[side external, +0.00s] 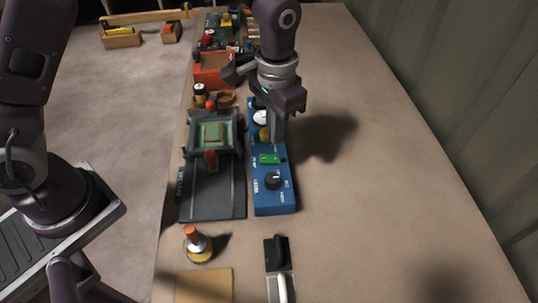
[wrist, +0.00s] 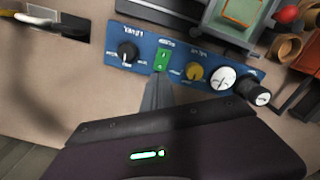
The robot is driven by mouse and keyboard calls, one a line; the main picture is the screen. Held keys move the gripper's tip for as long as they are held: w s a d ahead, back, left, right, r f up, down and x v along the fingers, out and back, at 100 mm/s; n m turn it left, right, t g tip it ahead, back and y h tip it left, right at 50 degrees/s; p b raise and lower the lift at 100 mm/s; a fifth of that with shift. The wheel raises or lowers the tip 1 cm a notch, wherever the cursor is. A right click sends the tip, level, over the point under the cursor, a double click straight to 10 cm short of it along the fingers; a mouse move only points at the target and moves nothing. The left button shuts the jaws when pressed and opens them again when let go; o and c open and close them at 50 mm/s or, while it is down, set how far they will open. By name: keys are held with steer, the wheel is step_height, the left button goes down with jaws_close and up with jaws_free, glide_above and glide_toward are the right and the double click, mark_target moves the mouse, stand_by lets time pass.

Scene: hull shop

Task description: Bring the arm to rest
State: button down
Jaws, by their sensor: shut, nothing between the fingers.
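My gripper (side external: 277,136) is shut and empty, pointing down over the far half of the blue control panel (side external: 273,204). In the wrist view its closed fingers (wrist: 159,82) end just below the lit green switch (wrist: 163,60) of the panel (wrist: 143,40). I cannot tell whether the fingertips touch the panel. The panel also bears a black knob (wrist: 128,51), a yellow button (wrist: 195,72) and white round gauges (wrist: 222,78). The green switch shows in the side view too (side external: 269,159).
Left of the panel stands a grey press-like fixture (side external: 213,190) with a green bed. Behind are an orange box (side external: 212,72) and cluttered parts. In front are a knobbed stamp (side external: 197,246) and a black holder (side external: 277,252). The bench right of the panel is clear up to the wall.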

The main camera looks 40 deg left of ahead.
steer(key=shift+r, duration=0.7)
steer(key=s+a+r+t, duration=0.2)
steer(key=s+a+r, duration=0.25)
steer(key=r, duration=0.55)
steer(key=s+a+r+n+t, duration=0.1)
steer(key=s+a+r, duration=0.2)
steer(key=s, duration=0.6)
steer(key=s+a+r+n+t, duration=0.2)
steer(key=s+a, duration=0.3)
steer(key=s, duration=0.3)
steer(key=shift+s+r+t, duration=0.3)
steer(key=shift+s+r, duration=0.1)
steer(key=shift+r, duration=0.15)
